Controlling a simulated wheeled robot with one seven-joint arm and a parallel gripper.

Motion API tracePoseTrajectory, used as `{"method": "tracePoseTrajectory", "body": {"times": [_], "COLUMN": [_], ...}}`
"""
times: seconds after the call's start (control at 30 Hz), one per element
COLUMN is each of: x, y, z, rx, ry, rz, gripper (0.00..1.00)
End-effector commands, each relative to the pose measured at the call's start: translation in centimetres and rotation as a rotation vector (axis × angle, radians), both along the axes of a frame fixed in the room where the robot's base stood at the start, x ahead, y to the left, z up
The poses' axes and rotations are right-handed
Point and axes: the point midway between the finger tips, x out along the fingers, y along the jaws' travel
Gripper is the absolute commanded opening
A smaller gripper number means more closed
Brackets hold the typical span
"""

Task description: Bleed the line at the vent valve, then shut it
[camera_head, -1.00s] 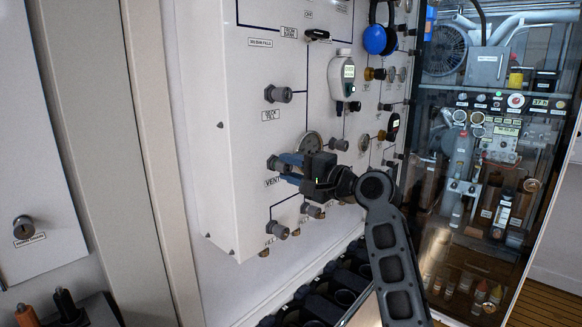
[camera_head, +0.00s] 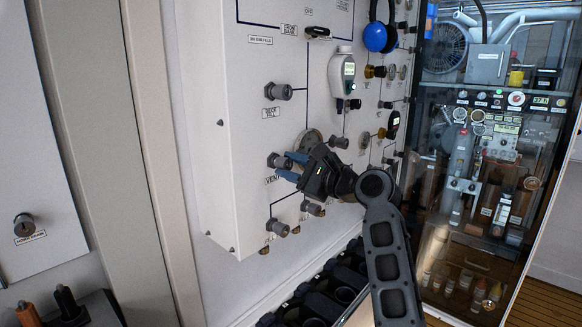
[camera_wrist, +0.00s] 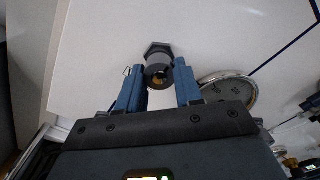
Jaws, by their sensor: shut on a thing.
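The vent valve (camera_head: 276,160) is a grey knob low on the white panel, beside the label VENT (camera_head: 272,180). My gripper (camera_head: 287,166) reaches it from the right with its blue fingers, and its dark body is tilted. In the wrist view the knob (camera_wrist: 159,56) has a dark hexagonal base and a brassy centre. The two blue fingers (camera_wrist: 160,80) stand on either side of it, shut on it. The fingers hide part of the knob in the head view.
A round gauge (camera_wrist: 228,92) sits close to the right finger. Similar grey knobs are above (camera_head: 279,92) and below (camera_head: 277,228). A glass-fronted cabinet (camera_head: 480,150) stands at right.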

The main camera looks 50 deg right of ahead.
Motion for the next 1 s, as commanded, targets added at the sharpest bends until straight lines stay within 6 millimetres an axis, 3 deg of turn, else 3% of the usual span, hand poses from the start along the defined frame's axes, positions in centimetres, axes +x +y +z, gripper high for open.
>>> {"method": "tracePoseTrajectory", "body": {"times": [0.63,0.67,0.9,1.0], "x": [-0.05,-0.05,-0.02,-0.02], "y": [-0.09,-0.09,-0.03,-0.02], "z": [-0.32,-0.32,-0.18,-0.13], "rx": [0.053,0.053,0.051,0.051], "ry": [0.007,0.007,0.005,0.004], "rz": [-0.002,-0.002,-0.001,-0.001], "gripper": [0.04,0.37,0.60,0.60]}}
